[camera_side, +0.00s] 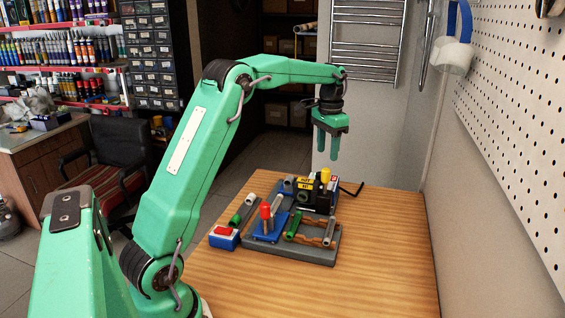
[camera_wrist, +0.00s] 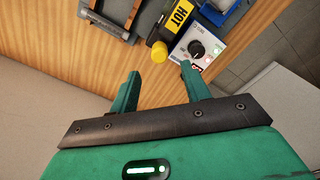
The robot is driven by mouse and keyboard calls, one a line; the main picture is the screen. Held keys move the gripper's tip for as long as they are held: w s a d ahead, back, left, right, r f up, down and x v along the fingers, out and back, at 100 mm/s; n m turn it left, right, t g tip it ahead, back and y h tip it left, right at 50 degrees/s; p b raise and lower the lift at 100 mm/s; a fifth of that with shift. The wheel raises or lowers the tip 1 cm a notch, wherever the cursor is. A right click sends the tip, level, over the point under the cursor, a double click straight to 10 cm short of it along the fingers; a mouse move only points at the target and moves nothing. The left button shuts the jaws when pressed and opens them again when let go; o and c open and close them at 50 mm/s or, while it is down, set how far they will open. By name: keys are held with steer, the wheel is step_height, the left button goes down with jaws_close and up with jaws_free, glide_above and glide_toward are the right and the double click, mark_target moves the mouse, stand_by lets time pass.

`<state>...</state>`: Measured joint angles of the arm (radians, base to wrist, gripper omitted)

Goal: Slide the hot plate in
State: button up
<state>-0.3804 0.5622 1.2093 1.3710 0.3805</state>
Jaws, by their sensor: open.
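The hot plate appears to be the black unit with yellow labels (camera_side: 305,184) at the back of the fixture on the bench. In the wrist view its yellow label (camera_wrist: 181,13) reads HOT. A yellow knob (camera_side: 326,176) stands up from the unit, and its yellow end (camera_wrist: 159,51) shows in the wrist view just beyond my fingertips. My gripper (camera_side: 326,153) hangs fingers down above the back of the bench, clear of the fixture. In the wrist view my gripper (camera_wrist: 160,72) is open with nothing between its fingers. How far the plate sits in is unclear.
A grey base (camera_side: 318,252) carries a blue plate (camera_side: 262,228) with a red knob and several pipes. A blue box with a red switch (camera_side: 223,237) stands left. A white dial panel (camera_wrist: 204,46) adjoins the unit. A pegboard wall (camera_side: 520,110) is at right; the front bench is clear.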

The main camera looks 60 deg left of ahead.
mark_target(325, 169)
steer(key=shift+f, duration=0.1)
steer(key=shift+f, duration=3.8)
steer(key=shift+c, duration=0.5)
steer(key=shift+s, duration=0.1)
jaws_close()
